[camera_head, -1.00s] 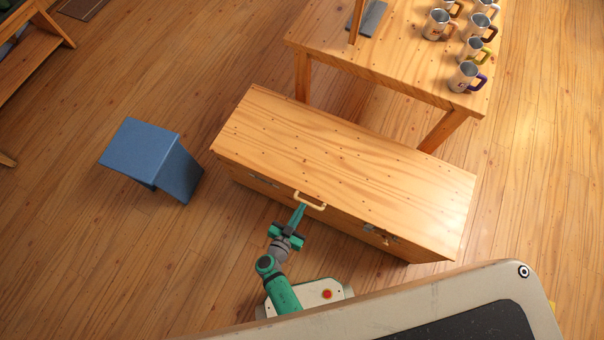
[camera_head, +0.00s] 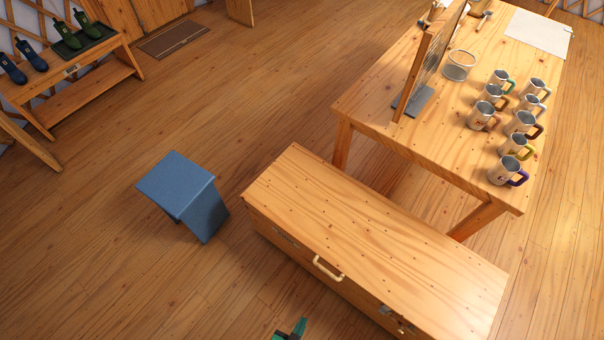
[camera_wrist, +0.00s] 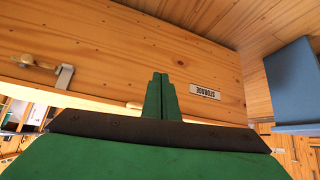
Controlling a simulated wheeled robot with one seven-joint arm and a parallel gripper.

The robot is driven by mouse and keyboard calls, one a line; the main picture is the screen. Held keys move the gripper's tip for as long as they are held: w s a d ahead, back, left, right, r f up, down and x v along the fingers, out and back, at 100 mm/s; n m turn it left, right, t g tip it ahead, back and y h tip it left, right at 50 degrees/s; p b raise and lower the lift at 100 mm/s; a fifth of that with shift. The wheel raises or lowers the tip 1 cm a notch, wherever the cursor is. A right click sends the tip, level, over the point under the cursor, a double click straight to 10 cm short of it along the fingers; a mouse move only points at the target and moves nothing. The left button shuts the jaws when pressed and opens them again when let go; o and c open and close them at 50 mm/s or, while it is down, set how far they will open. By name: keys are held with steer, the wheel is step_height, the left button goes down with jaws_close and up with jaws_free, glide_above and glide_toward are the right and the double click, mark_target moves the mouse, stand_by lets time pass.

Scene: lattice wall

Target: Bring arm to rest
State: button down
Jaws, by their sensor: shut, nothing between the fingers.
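My gripper (camera_head: 292,328) shows only as green fingertips at the bottom edge of the head view; the rest of my arm is out of that picture. In the wrist view my gripper (camera_wrist: 160,97) has its two green fingers together with nothing between them. It points toward the front of the wooden storage chest (camera_head: 400,245), whose lid is shut. The chest front (camera_wrist: 110,65) with a "STORAGE" label fills much of the wrist view. The pale handle (camera_head: 327,269) is on the chest's front side, apart from the fingertips in the head view.
A blue stool (camera_head: 185,190) stands left of the chest. A wooden table (camera_head: 400,110) with several mugs (camera_head: 505,170) and an upright board is behind it. A low shoe bench (camera_head: 80,75) stands at the upper left. The floor between bench and stool is clear.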

step_height(320, 180, up, 41)
steer(key=n+t+y, duration=0.3)
steer(key=n+t, duration=0.1)
steer(key=t, duration=0.3)
steer(key=shift+f+n+t+y, duration=0.15)
steer(key=shift+n+t+y, duration=0.15)
steer(key=shift+n+y, duration=0.1)
steer(key=shift+d, duration=0.1)
